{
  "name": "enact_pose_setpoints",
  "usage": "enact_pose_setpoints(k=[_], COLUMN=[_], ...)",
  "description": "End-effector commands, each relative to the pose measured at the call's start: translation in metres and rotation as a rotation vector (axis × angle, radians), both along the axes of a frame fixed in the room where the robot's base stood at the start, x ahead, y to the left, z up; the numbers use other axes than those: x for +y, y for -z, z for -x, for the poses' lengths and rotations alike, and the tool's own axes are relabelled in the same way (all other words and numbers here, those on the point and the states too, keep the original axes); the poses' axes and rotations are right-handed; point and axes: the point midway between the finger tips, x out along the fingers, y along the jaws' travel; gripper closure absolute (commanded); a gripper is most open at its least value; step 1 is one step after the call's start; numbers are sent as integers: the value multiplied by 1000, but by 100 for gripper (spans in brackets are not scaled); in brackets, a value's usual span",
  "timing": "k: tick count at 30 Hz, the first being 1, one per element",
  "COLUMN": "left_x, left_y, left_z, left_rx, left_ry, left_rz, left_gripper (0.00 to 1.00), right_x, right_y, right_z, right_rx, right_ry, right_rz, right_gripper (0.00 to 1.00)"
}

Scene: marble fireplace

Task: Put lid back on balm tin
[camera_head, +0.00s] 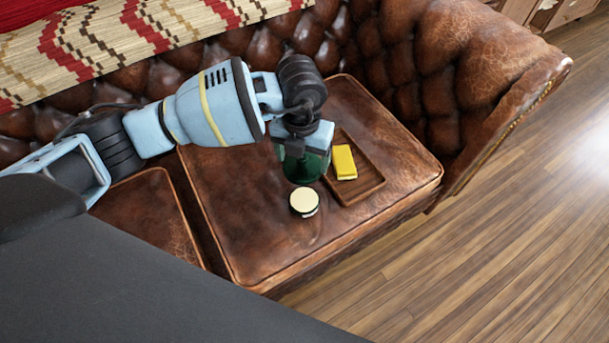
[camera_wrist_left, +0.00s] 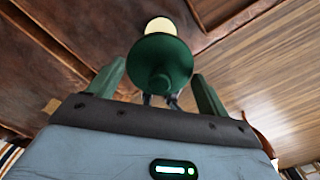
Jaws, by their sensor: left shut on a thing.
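The balm tin (camera_head: 304,201), round with a cream top face, sits on the brown leather sofa cushion. It also shows at the top of the left wrist view (camera_wrist_left: 159,25), partly covered by the lid. The dark green round lid (camera_head: 305,172) is in my left gripper (camera_head: 303,157), above the cushion, just behind the tin in the head view. In the left wrist view the lid (camera_wrist_left: 160,62) lies between the two green fingers of the left gripper (camera_wrist_left: 157,76), which is shut on it. The exact contact and the height of the lid above the tin are hard to tell. My right gripper is out of view.
A brown wooden tray (camera_head: 367,186) lies on the cushion right of the lid, with a yellow block (camera_head: 345,162) in it. The tufted sofa back (camera_head: 350,45) and armrest (camera_head: 500,80) rise behind and to the right. The cushion in front and left of the tin is clear.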

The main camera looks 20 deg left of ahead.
Motion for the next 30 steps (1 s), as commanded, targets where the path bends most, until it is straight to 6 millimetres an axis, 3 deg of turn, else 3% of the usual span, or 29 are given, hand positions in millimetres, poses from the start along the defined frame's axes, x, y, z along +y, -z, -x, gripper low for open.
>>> enact_pose_setpoints(k=[6,12,18,30], left_x=[-2,-3,-3,-2], left_y=[46,73,82,89], left_z=[-4,-5,-5,-5], left_rx=[5,3,1,3], left_ry=[-467,-758,-868,-871], left_rz=[-4,-6,-6,-6], left_gripper=[43,43,43,43], right_x=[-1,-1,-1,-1], right_y=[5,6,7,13], right_z=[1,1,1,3], right_rx=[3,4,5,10], right_ry=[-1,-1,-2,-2], right_rz=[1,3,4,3], right_gripper=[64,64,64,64])
